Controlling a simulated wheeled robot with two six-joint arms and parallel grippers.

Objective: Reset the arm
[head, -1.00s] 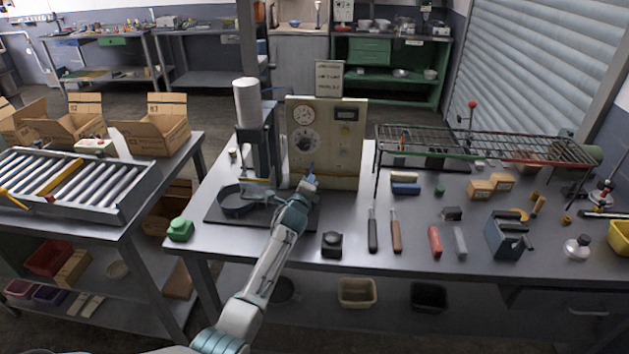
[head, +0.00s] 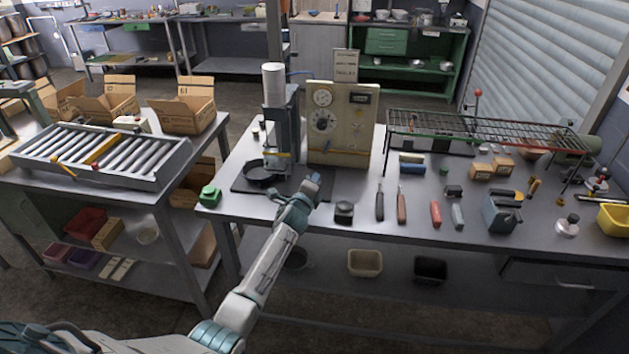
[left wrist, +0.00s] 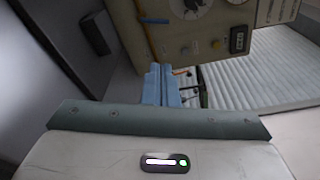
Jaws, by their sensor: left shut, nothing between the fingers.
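My left gripper (head: 313,182) is above the front part of the right workbench, in front of the beige gauge panel (head: 342,123). In the left wrist view its blue fingers (left wrist: 160,86) are together and hold nothing, and the panel (left wrist: 190,38) stands beyond them. A dark round pan (head: 262,172) sits on the black base plate of the press (head: 281,130), left of the gripper and apart from it. My right gripper is not in view.
A black knob block (head: 344,212) stands right of the gripper, with screwdrivers (head: 380,203) beyond it. A wire rack (head: 480,130) stands at right. A roller conveyor (head: 100,155) is on the left table.

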